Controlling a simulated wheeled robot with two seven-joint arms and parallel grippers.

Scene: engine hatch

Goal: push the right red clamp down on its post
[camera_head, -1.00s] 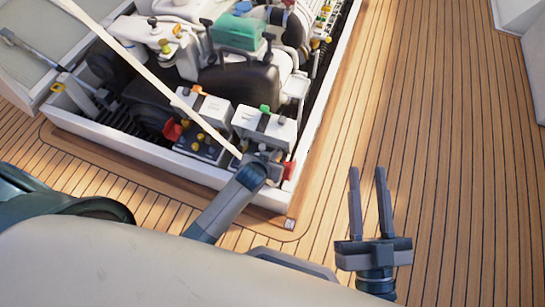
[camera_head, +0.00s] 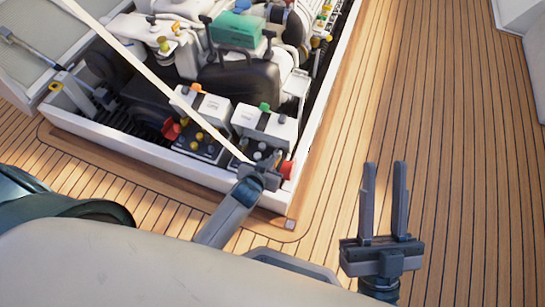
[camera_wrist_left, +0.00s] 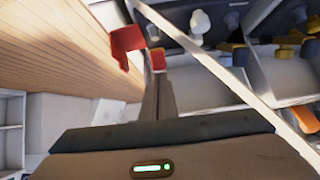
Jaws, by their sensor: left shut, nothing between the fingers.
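The right red clamp (camera_head: 288,170) is at the front right corner of the engine bay, beside the white-topped box with the green cap (camera_head: 265,124). In the left wrist view a red bent piece (camera_wrist_left: 127,45) stands out left of the fingers, and a smaller red-orange block (camera_wrist_left: 158,58) shows just beyond their tips. My left gripper (camera_head: 275,158) is shut and empty, its fingers just left of the clamp. In the left wrist view its fingers (camera_wrist_left: 158,78) lie together; contact cannot be told. The post is not clearly visible. My right gripper (camera_head: 384,165) is open and empty above the deck.
Another red clamp (camera_head: 172,130) sits further left by a second white-topped box (camera_head: 205,104). A long pale strip (camera_head: 160,85) runs diagonally across the bay. The bay's white rim (camera_head: 180,165) is in front. The wooden deck (camera_head: 440,130) on the right is clear.

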